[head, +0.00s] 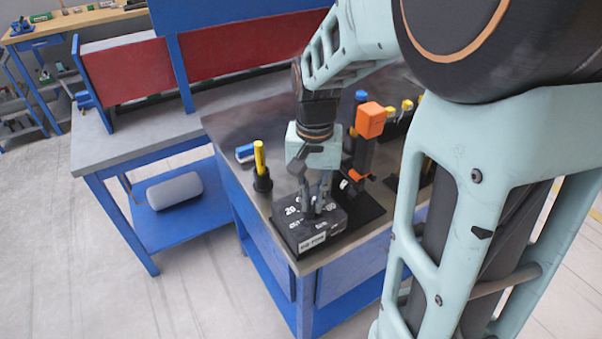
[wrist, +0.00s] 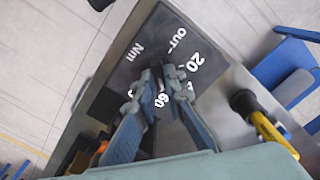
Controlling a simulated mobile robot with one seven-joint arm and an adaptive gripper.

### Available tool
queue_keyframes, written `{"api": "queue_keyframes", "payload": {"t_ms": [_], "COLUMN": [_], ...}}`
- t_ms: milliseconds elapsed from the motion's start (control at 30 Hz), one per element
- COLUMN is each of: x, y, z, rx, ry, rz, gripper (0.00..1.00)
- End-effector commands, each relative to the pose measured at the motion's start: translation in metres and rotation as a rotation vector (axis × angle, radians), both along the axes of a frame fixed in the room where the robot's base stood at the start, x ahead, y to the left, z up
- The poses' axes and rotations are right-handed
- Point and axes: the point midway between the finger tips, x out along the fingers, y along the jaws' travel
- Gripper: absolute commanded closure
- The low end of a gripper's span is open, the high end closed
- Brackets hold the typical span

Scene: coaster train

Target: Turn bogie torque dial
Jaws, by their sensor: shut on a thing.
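The torque dial unit is a dark block (head: 337,224) with white numbers and a white label on its front, on a black base plate (head: 366,213) at the near corner of the workbench. In the wrist view its dark face (wrist: 140,66) shows "20", "60", "Nm" and "OUT" in white. My gripper (head: 318,206) points down onto the top of this block. Its fingertips (wrist: 162,84) are close together at the middle of the numbered face, closed around the dial. The fingers hide most of the dial, so its pointer setting cannot be read.
A yellow-handled tool (head: 260,160) stands in a black holder left of the block. A blue item (head: 245,153) lies behind it. An orange-topped dark post (head: 370,120) stands close behind right of my gripper. More yellow-topped tools (head: 407,106) stand farther back. The bench's left part is mostly clear.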

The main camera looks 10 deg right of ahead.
Motion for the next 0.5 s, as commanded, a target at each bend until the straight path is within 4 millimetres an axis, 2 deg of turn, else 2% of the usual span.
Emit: {"api": "queue_keyframes", "payload": {"t_ms": [200, 500], "x": [0.0009, 0.0009], "y": [-0.0002, -0.0004], "z": [0.0013, 0.0012], "rx": [0.0, 0.001], "ry": [-0.003, -0.004], "rz": [-0.123, -0.205], "gripper": [1.0, 1.0]}}
